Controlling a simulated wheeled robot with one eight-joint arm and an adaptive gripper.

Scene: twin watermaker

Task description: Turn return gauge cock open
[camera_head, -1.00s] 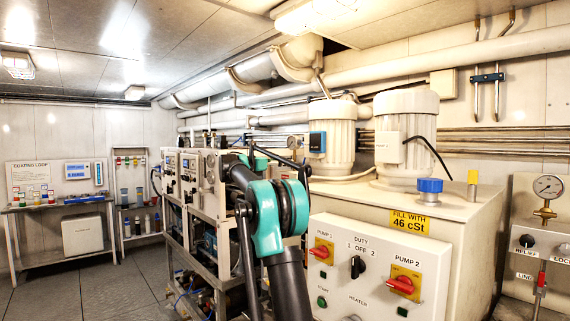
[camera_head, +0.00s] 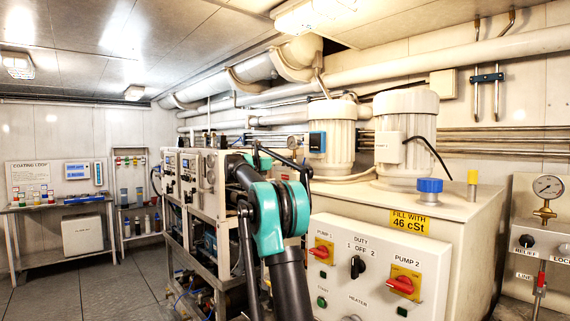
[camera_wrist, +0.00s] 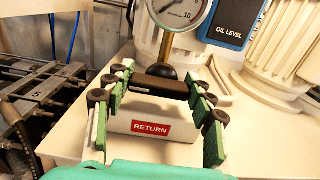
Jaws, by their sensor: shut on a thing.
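The return gauge cock's black bar handle (camera_wrist: 160,86) lies roughly crosswise in the wrist view, under the gauge stem and above a block with a red RETURN label (camera_wrist: 151,129). My gripper (camera_wrist: 160,78) is shut on the handle, with its green-padded fingers at the handle's two ends. The round pressure gauge (camera_wrist: 182,8) stands just beyond on a brass stem (camera_wrist: 167,48), its top cut off by the frame. The cock's body is mostly hidden behind the handle. In the head view the cock and fingertips cannot be made out behind my arm.
A blue OIL LEVEL box (camera_wrist: 229,22) and white motor housings stand close behind the gauge. A pale tank top (camera_wrist: 250,140) spreads to the right. A metal rack (camera_wrist: 40,95) is at left. The pump control panel (camera_head: 375,270) stands right of my arm.

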